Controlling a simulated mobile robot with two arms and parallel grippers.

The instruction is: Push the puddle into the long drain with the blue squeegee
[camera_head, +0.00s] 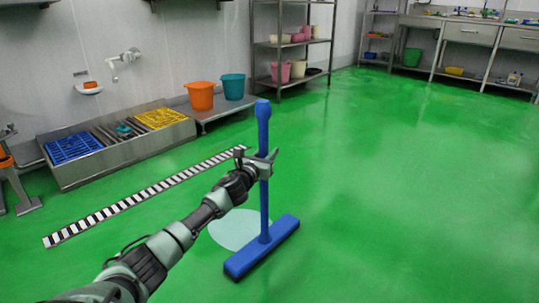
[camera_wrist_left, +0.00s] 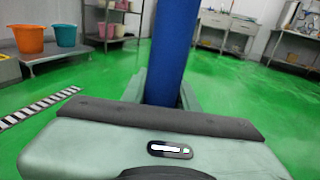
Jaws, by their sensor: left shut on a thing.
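The blue squeegee (camera_head: 264,185) stands upright in the head view, its wide blue head (camera_head: 262,248) low at the floor. My left gripper (camera_head: 264,165) is shut on its handle, and the handle also shows between the fingers in the left wrist view (camera_wrist_left: 172,50). The pale puddle (camera_head: 232,230) lies on the green floor just left of the squeegee head, partly hidden by my left forearm and the squeegee. The long drain (camera_head: 150,192), a black-and-white slotted strip, runs diagonally beyond the puddle to the left. My right gripper is not in view.
A metal basin with blue and yellow grates (camera_head: 120,150) stands along the left wall. Orange (camera_head: 201,96) and teal (camera_head: 233,86) buckets sit on a low shelf beside it. A metal rack (camera_head: 292,45) stands at the back. The green floor to the right is clear.

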